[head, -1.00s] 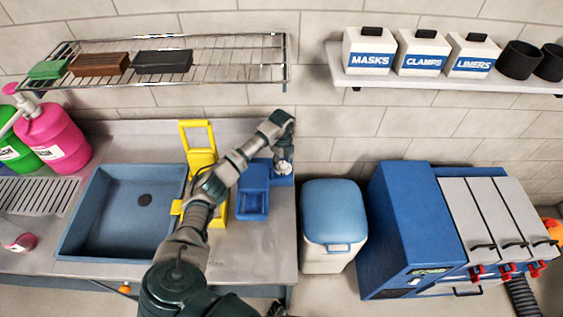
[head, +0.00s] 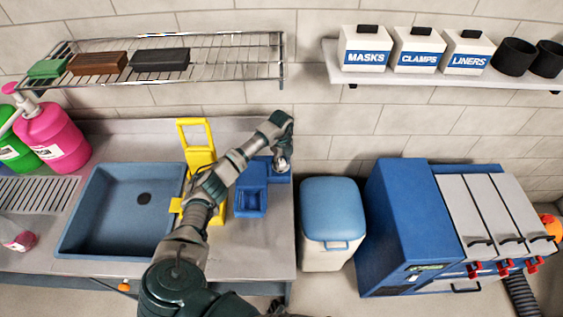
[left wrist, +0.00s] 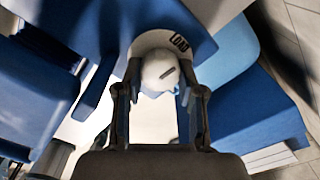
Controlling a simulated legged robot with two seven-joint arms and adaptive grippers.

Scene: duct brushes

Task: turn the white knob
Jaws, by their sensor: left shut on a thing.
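The white knob (left wrist: 160,72) shows in the left wrist view, with a dark mark on its face and a lettered label just above it on the blue unit. My left gripper (left wrist: 160,92) is shut on the knob, with one finger on each side. In the head view my left gripper (head: 282,163) reaches down to the blue unit (head: 252,198) at the right end of the counter. The knob is mostly hidden there behind the gripper. My right gripper is not in view.
A yellow stand (head: 199,150) is left of the blue unit, beside the blue sink (head: 75,240). A blue-lidded bin (head: 333,212) and a large blue cabinet (head: 400,235) stand to the right. A wire shelf (head: 215,70) hangs above the counter.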

